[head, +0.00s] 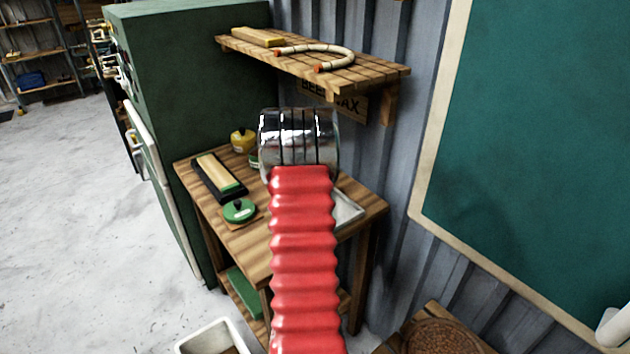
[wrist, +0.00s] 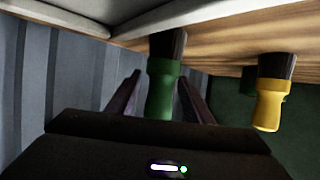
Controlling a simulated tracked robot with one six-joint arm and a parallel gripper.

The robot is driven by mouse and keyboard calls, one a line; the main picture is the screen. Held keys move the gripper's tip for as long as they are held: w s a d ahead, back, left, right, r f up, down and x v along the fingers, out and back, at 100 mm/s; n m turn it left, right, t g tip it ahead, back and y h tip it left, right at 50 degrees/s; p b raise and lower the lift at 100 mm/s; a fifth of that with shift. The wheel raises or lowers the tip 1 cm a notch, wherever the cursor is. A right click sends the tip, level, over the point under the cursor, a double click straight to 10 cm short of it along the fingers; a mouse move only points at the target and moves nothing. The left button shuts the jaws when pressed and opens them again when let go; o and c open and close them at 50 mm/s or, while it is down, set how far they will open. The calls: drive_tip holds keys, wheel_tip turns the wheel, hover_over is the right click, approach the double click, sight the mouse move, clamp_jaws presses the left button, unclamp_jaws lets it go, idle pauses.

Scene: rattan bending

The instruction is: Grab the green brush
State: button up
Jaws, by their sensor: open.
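The green brush (wrist: 163,88), with a green handle and dark bristles, shows in the wrist view, its bristle end toward the wooden table surface (wrist: 220,45) at the top. My gripper (wrist: 160,78) is open, one dark finger on each side of the handle. I cannot tell whether either finger touches it. In the head view my silver wrist (head: 300,140) and red arm hide the jaws and most of the brush. A small green part (head: 254,158) shows left of the wrist.
A yellow brush (wrist: 271,95) stands right of the green one in the wrist view. On the workbench (head: 245,248) are a black tray (head: 205,186) with a block and a green round lid (head: 239,211). A wooden shelf (head: 375,76) with a rattan loop (head: 345,51) is above.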

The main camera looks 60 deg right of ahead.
drive_tip(key=shift+w+d+f, duration=0.1)
drive_tip(key=shift+d+f, duration=0.05)
drive_tip(key=shift+d, duration=0.25)
drive_tip(key=c, duration=1.2)
